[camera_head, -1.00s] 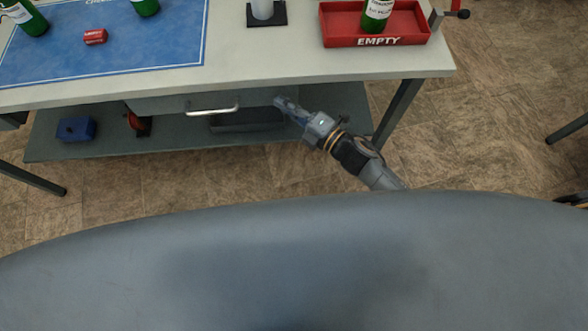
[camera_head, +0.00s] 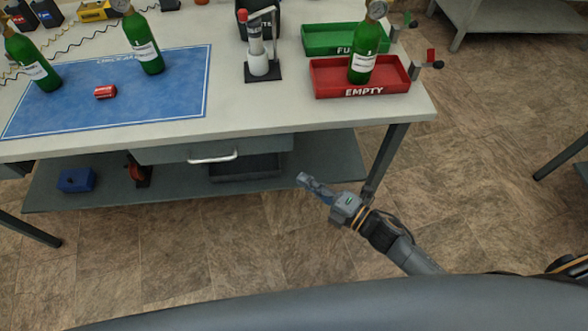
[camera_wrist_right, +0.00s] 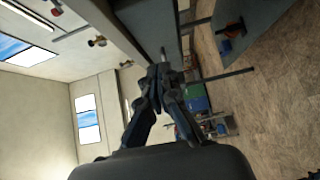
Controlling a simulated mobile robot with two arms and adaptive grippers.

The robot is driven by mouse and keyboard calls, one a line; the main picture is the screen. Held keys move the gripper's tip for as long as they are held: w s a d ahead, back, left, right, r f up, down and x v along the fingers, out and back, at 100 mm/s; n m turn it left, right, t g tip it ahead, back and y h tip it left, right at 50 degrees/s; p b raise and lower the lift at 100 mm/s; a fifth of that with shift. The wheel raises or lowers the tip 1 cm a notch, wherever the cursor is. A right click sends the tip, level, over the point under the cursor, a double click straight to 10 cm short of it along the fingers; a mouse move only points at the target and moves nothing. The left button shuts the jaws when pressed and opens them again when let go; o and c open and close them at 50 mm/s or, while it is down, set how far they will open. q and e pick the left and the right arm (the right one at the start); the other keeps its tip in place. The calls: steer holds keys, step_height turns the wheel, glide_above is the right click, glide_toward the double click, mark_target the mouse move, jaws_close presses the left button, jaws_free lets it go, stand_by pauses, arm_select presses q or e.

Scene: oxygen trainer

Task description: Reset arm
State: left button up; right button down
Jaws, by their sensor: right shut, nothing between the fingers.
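My right gripper (camera_head: 303,180) is shut and empty in the head view. It hangs in front of the workbench (camera_head: 270,120), below the tabletop and near the lower shelf. The right wrist view also shows the right gripper (camera_wrist_right: 158,75) with its fingers together, beside the underside of the bench. My right arm reaches in from the lower right of the head view. My left gripper is not in view.
Green bottles stand on the blue mat (camera_head: 110,98), one at its left (camera_head: 32,65) and one near its back (camera_head: 142,42). Another bottle (camera_head: 363,66) stands in the red EMPTY tray (camera_head: 330,86), with a green tray (camera_head: 330,38) behind.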

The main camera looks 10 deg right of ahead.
steer(key=s+d+f+m+g+h+p, duration=0.1)
steer(key=s+d+f+m+h, duration=0.3)
steer(key=f, duration=0.4)
steer(key=s+d+f+m+g+h+p, duration=0.1)
steer(key=s+d+f+m+h, duration=0.1)
steer(key=d+f+m, duration=0.45)
steer(key=s+d+f+m+g+h+p, duration=0.1)
steer(key=s+d+f+m+h, duration=0.2)
steer(key=f, duration=0.6)
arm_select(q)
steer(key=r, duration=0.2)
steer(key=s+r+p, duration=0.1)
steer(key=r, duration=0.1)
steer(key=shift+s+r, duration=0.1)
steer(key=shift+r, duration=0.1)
arm_select(e)
steer(key=s+f+m+g+h, duration=0.1)
steer(key=s+f+m+g, duration=0.3)
steer(key=s, duration=0.9)
steer(key=s+f+m+g+h, duration=0.2)
steer(key=s+f+m+g, duration=0.3)
steer(key=s+f, duration=0.4)
steer(key=s+m, duration=0.1)
steer(key=s, duration=0.3)
steer(key=shift+s+d+f+m, duration=0.35)
steer(key=shift+f, duration=0.05)
